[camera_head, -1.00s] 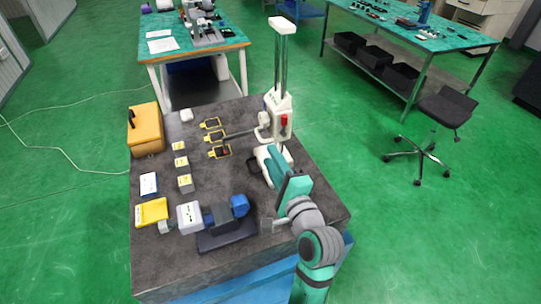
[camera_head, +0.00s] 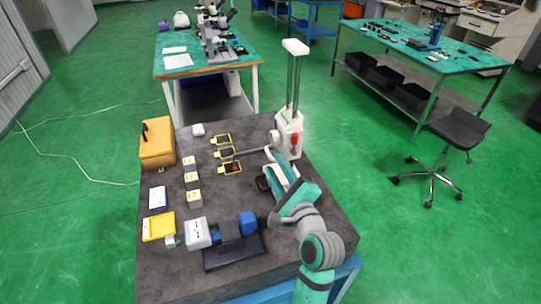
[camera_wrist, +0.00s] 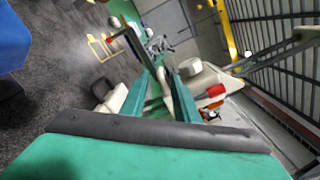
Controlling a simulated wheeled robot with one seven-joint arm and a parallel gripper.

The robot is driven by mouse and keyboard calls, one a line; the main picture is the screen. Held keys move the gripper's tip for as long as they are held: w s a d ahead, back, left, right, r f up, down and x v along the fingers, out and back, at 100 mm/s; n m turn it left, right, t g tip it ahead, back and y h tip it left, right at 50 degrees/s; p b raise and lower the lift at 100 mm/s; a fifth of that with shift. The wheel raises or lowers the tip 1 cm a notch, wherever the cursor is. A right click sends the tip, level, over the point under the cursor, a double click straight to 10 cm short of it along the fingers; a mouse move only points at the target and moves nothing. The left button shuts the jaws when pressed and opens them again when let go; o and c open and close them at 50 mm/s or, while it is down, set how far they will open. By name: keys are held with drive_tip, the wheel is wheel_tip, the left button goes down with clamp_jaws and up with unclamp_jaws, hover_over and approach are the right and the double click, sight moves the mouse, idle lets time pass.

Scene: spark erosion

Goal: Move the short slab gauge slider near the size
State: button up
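The gauge stands near the far right of the dark slab, with two upright rods under a white cap (camera_head: 295,47). Its white slider body (camera_head: 288,135) with a red knob (camera_head: 295,140) sits low on the rods. The slider body also shows in the wrist view (camera_wrist: 205,78), right of my fingers, with the red knob (camera_wrist: 215,91). A grey arm reaches left from the body. My gripper (camera_wrist: 164,75) has two teal fingers with a gap between them; pale surface shows in the gap. In the head view my arm hides part of the gauge's foot.
Yellow-framed pieces (camera_head: 226,153) lie left of the gauge. Several small blocks (camera_head: 193,180), an orange case (camera_head: 157,145) and a yellow tray (camera_head: 158,226) stand further left. A blue-and-white device (camera_head: 230,230) lies near my arm.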

sight(270, 154)
drive_tip(key=shift+x, duration=3.05)
